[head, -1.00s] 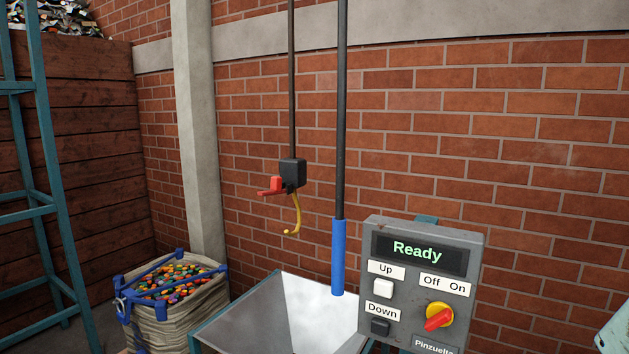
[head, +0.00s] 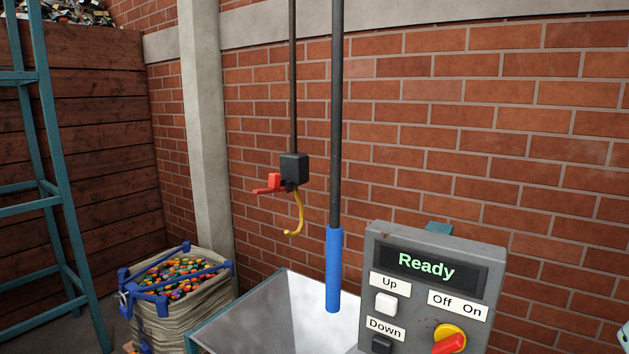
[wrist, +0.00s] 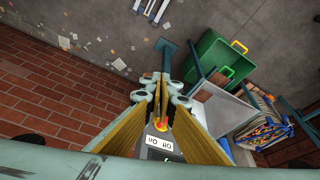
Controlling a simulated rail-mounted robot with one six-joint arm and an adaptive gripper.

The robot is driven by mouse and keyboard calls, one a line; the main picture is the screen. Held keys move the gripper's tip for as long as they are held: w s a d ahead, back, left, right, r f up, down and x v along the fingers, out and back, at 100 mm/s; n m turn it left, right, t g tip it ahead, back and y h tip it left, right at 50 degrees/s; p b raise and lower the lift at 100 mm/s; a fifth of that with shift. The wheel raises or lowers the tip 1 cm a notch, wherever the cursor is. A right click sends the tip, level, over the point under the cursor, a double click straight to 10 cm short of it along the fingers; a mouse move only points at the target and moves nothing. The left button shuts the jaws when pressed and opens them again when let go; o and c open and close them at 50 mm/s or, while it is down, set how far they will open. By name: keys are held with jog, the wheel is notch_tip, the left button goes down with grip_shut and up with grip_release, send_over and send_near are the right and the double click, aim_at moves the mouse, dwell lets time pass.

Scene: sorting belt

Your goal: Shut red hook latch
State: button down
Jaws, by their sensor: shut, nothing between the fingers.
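The red hook latch (head: 268,184) sticks out to the left from a black block (head: 294,169) in the head view. A yellow hook (head: 299,213) hangs under the block on a dark cable, with its tip curled left and empty. The latch stands well above the hook's tip, apart from it. My gripper (wrist: 162,82) shows in the wrist view, its fingers shut with nothing held. The latch and hook cannot be made out in the wrist view.
The control box (head: 432,290) reads "Ready". A blue-handled pole (head: 333,268) hangs right of the hook, over a metal hopper (head: 239,318). A bag of coloured caps (head: 176,308) and a teal frame (head: 52,190) stand left. A green bin (wrist: 208,58) shows in the wrist view.

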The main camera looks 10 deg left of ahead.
dwell(0.3)
jog(key=w+a+r+n+y+p, duration=0.1)
jog(key=w+a+r+n+p, duration=0.1)
jog(key=w+a+r, duration=0.6)
jog(key=w+a+r+n+y+p, duration=0.2)
jog(key=w+a+r, duration=0.15)
jog(key=w, duration=0.95)
jog(key=w+a+r+n+y+p, duration=0.1)
jog(key=w+a+r+n+p, duration=0.1)
jog(key=w+a+r, duration=0.6)
jog(key=w+a+n+g+y+p, duration=0.1)
jog(key=w+a+n+y+p, duration=0.1)
jog(key=w+a, duration=1.1)
jog(key=w+a+f+n+g+y+p, duration=0.1)
jog(key=w+a+n+y+p, duration=0.2)
jog(key=w+a, duration=1)
jog(key=w+n+p, duration=0.1)
jog(key=w, duration=0.5)
jog(key=shift+w+a+f+n, duration=0.25)
jog(key=shift+w+a+n, duration=0.15)
jog(key=shift+a+f, duration=0.15)
